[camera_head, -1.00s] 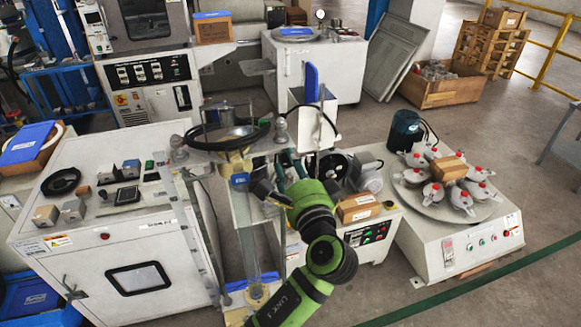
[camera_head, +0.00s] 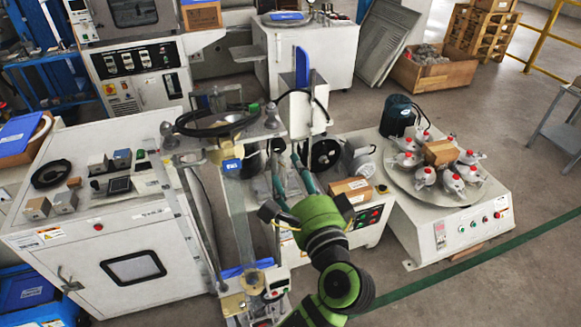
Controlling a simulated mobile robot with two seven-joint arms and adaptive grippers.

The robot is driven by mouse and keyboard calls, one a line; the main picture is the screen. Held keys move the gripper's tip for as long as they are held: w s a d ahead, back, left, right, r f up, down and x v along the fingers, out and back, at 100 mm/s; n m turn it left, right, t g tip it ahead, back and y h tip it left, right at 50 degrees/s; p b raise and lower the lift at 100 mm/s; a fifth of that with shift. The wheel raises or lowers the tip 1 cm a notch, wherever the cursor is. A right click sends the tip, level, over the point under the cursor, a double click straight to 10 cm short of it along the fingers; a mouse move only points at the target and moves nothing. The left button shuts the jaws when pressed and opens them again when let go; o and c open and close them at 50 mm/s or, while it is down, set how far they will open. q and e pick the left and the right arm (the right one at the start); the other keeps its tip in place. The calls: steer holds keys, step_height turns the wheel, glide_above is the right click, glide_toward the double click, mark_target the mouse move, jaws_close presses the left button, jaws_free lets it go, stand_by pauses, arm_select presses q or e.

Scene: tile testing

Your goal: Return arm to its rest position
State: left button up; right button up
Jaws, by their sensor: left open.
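My left arm, green and black, comes up from the bottom middle of the head view. My right gripper is not in view.
A white cabinet (camera_head: 75,245) with small blocks on top stands left. The test machine with a ring (camera_head: 215,124) and a blue-topped column is behind my gripper. A small brown box (camera_head: 350,190) lies close right of it. A round turntable machine (camera_head: 410,195) stands right; open floor lies lower right.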

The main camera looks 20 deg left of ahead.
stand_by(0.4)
arm_select(q)
step_height(320, 180, down, 21)
steer(key=w+d+m+g+h, duration=0.2)
steer(key=w+m+h, duration=0.1)
steer(key=h, duration=0.2)
steer(key=s+f+n+g+h, duration=0.1)
steer(key=s+f+g, duration=0.15)
steer(key=f, duration=0.65)
steer(key=s+f+g+h, duration=0.2)
steer(key=s+f, duration=0.2)
steer(key=f, duration=0.5)
steer(key=s+a+f+n+g+h, duration=0.1)
steer(key=s+a+f+n+g, duration=0.15)
steer(key=s+f, duration=0.65)
steer(key=s+a+f+n+g+h, duration=0.1)
steer(key=s+a+f+n+g, duration=0.15)
steer(key=s+f, duration=0.55)
steer(key=s+a+f+n+g, duration=0.1)
steer(key=s+a+f+n, duration=0.2)
steer(key=s, duration=0.7)
steer(key=s+a+f+n+g, duration=0.1)
steer(key=s+a+f+n, duration=0.3)
steer(key=s, duration=0.6)
steer(key=shift+a+g, duration=0.35)
steer(key=shift+a, duration=0.2)
